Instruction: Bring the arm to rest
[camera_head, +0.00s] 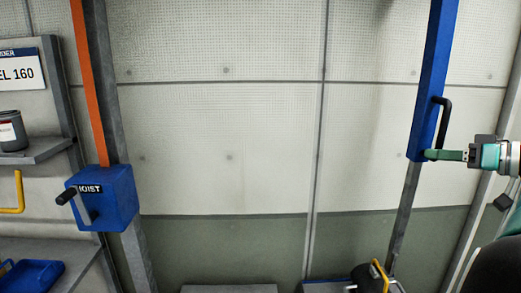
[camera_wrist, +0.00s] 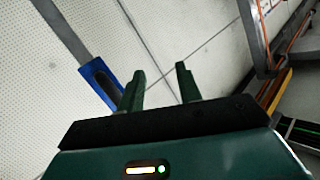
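My gripper (camera_head: 432,155) is at the right of the head view, level and pointing left. Its green fingertips overlap the lower end of a blue sliding panel (camera_head: 432,85), just below its black handle (camera_head: 445,122). I cannot tell if they touch. In the wrist view my gripper (camera_wrist: 160,68) has its two green fingers apart, with only pale wall visible between them. The blue panel (camera_wrist: 88,73) shows there to the left of the left finger. My gripper holds nothing.
A blue hoist box (camera_head: 103,198) with a crank is on a post at left. A shelf (camera_head: 35,152) holds a dark can (camera_head: 12,131). A dark object with a yellow handle (camera_head: 380,275) is low at right. The wall between the posts is clear.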

